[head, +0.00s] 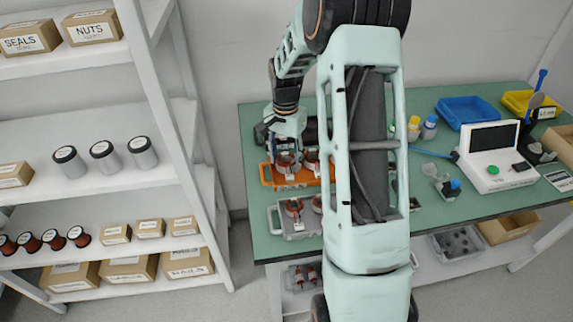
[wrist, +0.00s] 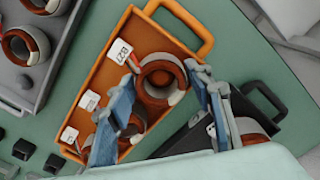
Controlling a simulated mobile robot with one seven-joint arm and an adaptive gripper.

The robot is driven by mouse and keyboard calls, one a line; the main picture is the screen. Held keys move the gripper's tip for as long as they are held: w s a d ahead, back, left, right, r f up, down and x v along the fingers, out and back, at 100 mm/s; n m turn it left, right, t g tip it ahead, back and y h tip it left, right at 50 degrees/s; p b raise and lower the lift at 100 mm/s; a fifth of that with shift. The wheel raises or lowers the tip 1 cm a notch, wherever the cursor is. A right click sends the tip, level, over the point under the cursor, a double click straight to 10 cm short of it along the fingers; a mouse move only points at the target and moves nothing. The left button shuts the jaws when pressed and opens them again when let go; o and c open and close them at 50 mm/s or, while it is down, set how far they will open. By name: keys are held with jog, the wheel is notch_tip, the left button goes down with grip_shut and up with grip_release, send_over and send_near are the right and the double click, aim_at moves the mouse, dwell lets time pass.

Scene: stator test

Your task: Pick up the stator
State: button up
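A stator (wrist: 162,78), a copper-coloured ring with a pale rim, sits in the orange tray (wrist: 112,58) in the wrist view. My gripper (wrist: 166,72) is open, with one blue finger on either side of this stator. I cannot tell whether the fingers touch it. Another stator (wrist: 132,132) lies lower in the same tray, partly behind the left finger. In the head view my gripper (head: 286,150) is over the orange tray (head: 294,181) on the green table. Its fingertips are hard to make out there.
A grey tray (wrist: 57,62) with stators is beside the orange one. A dark tray (wrist: 178,145) on the other side holds another stator (wrist: 247,130). White shelves (head: 100,115) stand left of the green table (head: 256,225). My arm hides the table's middle.

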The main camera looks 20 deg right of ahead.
jog(key=c, duration=1)
jog(key=shift+o, duration=0.2)
jog(key=shift+r, duration=0.1)
